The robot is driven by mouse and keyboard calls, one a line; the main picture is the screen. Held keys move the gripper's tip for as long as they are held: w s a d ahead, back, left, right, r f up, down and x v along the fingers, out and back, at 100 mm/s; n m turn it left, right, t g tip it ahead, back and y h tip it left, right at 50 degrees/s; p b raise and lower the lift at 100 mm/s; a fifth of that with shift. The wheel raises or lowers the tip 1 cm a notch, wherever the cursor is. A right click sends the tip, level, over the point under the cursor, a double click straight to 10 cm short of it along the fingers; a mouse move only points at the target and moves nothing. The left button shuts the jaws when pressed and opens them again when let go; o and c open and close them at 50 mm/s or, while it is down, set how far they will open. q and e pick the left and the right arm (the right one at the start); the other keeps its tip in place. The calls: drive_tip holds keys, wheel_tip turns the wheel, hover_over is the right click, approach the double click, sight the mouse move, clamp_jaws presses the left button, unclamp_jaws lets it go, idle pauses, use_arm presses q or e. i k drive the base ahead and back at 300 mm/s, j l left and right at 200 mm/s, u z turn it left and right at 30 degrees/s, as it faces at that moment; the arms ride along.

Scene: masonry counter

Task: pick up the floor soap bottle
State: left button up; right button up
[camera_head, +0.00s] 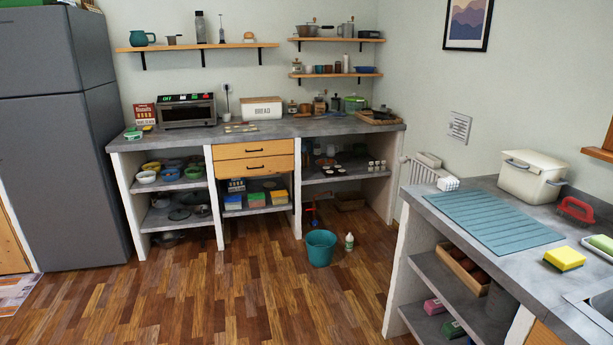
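A small white bottle with a green label, the soap bottle (349,242), stands upright on the wooden floor. It is just right of a teal bucket (320,248), close beside it, in front of the back counter. Neither of my grippers shows in the head view.
The back counter (190,138) with open shelves stands behind the bottle. The right counter (450,213) juts in at the right, its end panel near the bottle's right side. A grey fridge (65,150) stands at the left. The wooden floor (230,300) in front is clear.

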sight(350, 239)
drive_tip(key=i, duration=2.15)
